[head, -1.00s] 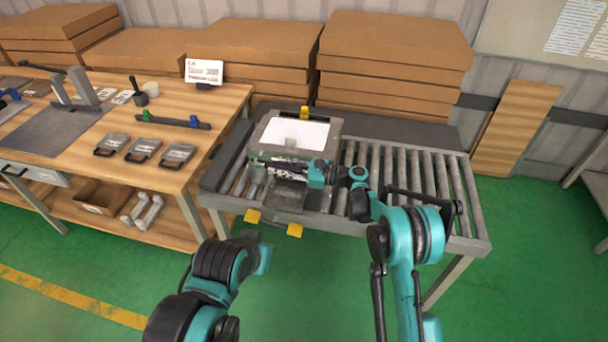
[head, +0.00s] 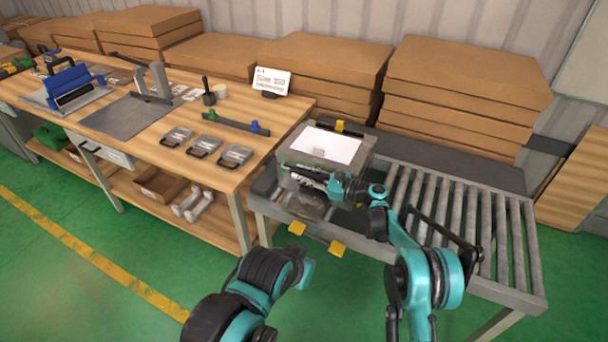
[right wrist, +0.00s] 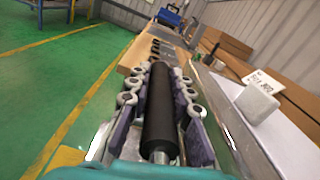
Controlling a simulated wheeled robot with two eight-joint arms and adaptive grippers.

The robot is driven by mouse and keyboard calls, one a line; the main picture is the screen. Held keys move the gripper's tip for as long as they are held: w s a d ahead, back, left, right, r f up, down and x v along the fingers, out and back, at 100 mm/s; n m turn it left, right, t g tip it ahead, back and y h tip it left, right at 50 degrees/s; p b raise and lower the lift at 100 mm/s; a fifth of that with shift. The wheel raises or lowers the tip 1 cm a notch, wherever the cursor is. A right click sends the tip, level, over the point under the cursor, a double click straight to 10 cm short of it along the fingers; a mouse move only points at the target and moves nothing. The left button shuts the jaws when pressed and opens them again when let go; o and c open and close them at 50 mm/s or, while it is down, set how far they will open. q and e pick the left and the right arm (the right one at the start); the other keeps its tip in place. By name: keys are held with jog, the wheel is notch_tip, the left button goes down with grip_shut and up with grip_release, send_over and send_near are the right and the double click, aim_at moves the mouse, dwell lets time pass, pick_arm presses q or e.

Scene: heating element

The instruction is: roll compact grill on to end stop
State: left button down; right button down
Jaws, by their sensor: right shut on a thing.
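The compact grill (head: 365,160), a grey box with a white top panel, stands on the left part of the roller conveyor (head: 470,215). My right gripper (head: 305,173) is at its front side. In the right wrist view my right gripper (right wrist: 161,85) has its fingers along both sides of a black cylindrical handle (right wrist: 158,115) and is shut on it. The front of the grill is partly hidden by my right arm. No part is clearly recognisable as the end stop. My left arm shows at the lower middle, but its gripper does not show.
Yellow tabs (head: 337,248) stick out at the conveyor's front edge. A wooden workbench (head: 130,125) with several small grey plates stands to the left. Stacked brown boxes (head: 465,90) stand behind the conveyor.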

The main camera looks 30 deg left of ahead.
jog(key=c, duration=1.3)
grip_release()
jog(key=shift+c, duration=0.2)
jog(key=d, duration=1.2)
